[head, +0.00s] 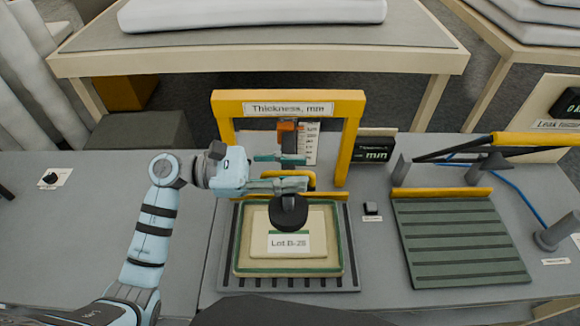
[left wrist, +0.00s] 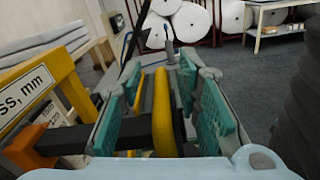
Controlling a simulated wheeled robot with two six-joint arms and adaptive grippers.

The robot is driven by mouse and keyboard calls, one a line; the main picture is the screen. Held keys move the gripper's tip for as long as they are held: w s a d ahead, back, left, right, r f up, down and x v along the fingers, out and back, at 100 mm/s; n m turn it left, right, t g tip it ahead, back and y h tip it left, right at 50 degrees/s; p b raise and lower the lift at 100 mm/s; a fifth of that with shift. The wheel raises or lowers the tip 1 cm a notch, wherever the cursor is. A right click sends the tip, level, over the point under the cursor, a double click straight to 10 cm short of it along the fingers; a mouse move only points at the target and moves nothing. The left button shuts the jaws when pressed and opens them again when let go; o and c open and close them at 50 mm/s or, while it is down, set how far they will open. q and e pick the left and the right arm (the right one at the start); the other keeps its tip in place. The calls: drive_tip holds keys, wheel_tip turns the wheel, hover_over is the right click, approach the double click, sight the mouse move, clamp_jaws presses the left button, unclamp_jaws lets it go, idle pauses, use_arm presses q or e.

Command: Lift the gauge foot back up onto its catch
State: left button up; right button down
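The gauge foot (head: 289,214) is a black disc on a dark upright stem, under the yellow frame (head: 353,140) labelled "Thickness, mm". It sits over the back part of the pad marked "Lot.B-28" (head: 315,257); whether it touches is unclear. An orange block (head: 288,127) is at the stem's top, beside a white scale (head: 310,145); I cannot make out the catch. My left gripper (head: 300,171) is open at the stem. In the left wrist view its teal fingers (left wrist: 160,75) stand either side of a yellow handle (left wrist: 168,115), with gaps. My right gripper is not in view.
The pad lies on a dark ribbed tray (head: 354,278). A small dark block (head: 372,210) and a display (head: 373,152) stand right of the frame. Further right are a ribbed plate (head: 460,245) and a leak-test fixture. The bench left of my arm is mostly clear.

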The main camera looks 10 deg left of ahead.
use_arm(q)
drive_tip(key=shift+s, duration=0.25)
drive_tip(key=shift+a, duration=0.35)
drive_tip(key=s+a, duration=0.2)
drive_tip(key=a, duration=0.9)
drive_tip(key=shift+w, duration=0.1)
drive_tip(key=shift+a, duration=0.15)
